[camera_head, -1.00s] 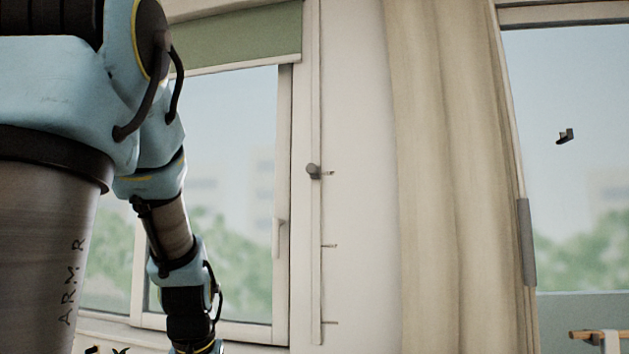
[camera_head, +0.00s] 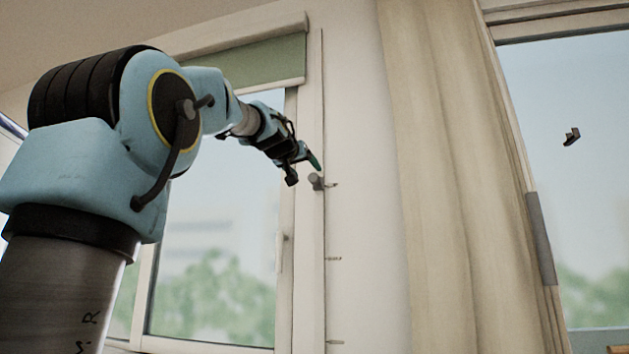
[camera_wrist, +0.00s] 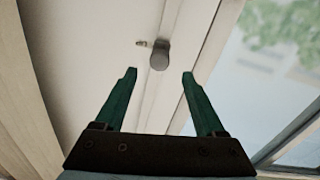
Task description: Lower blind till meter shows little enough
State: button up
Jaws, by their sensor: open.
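The green blind (camera_head: 272,62) hangs a short way down over the window at its top. A grey knob (camera_head: 317,181) sits on a narrow vertical rail (camera_head: 312,270) right of the window, level with the uppermost of the small marks on the wall. My gripper (camera_head: 302,170) is open and empty, close to the knob, above and left of it in the head view. In the wrist view, the knob (camera_wrist: 159,55) lies beyond the gap between the green fingertips (camera_wrist: 159,74), apart from both. No meter can be made out in either view.
A beige curtain (camera_head: 440,180) hangs right of the rail, beside a glass door with a grey handle plate (camera_head: 541,238). A small dark object (camera_head: 571,137) shows against the door glass.

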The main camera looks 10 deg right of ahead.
aim_at(313, 176)
jog(key=p+x, duration=0.2)
jog(key=x, duration=0.2)
jog(key=p+x, duration=0.3)
jog(key=x, duration=0.1)
jog(key=shift+s+r+p, duration=0.1)
jog(key=shift+r+p, duration=0.1)
jog(key=shift+p, duration=0.1)
jog(key=shift+w+d+f, duration=0.2)
jog(key=shift+w+d, duration=0.05)
jog(key=shift+w, duration=0.3)
jog(key=shift+c, duration=0.4)
grip_shut()
